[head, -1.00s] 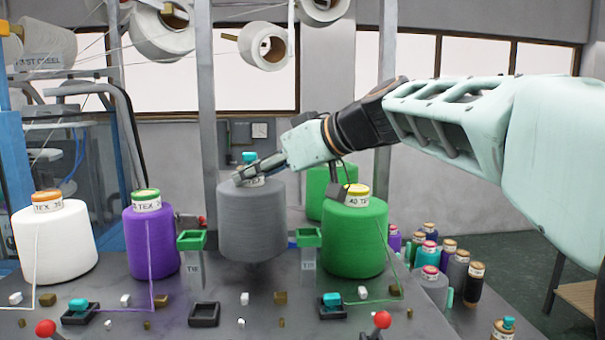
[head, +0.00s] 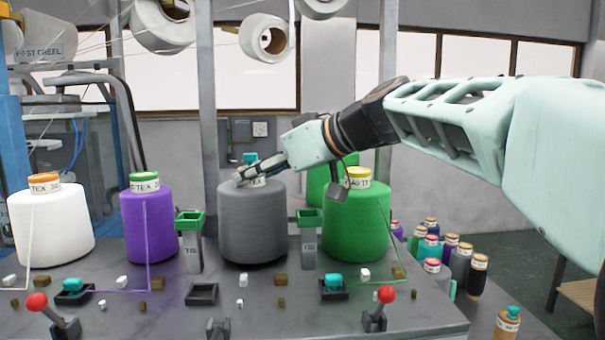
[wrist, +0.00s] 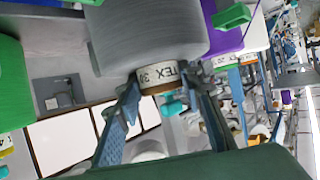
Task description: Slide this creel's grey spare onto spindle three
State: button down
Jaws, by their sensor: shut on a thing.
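The grey cone (head: 252,225) stands upright in the row between the purple cone (head: 148,230) and the front green cone (head: 355,225). Its base looks level with theirs; whether it touches the deck I cannot tell. My gripper (head: 260,172) is shut on the labelled tube at its top. In the wrist view the fingers (wrist: 160,90) clasp the white label band of the tube (wrist: 158,76), with the grey yarn body (wrist: 150,35) beyond. A teal piece (head: 249,158) shows at the tube's top. Any spindle under the grey cone is hidden.
A white cone (head: 52,225) stands at the left, and another green cone (head: 316,182) behind. Green-topped posts (head: 190,240) (head: 309,240) flank the grey cone closely. Red-knobbed levers (head: 38,303) (head: 384,296) stand in front. Small spare cones (head: 460,262) crowd the right.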

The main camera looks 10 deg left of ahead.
jog(key=shift+r, duration=0.15)
jog(key=c, duration=1.4)
grip_release()
jog(key=shift+o, duration=0.8)
jog(key=shift+f, duration=0.2)
jog(key=shift+r, duration=5.15)
jog(key=shift+r, duration=0.1)
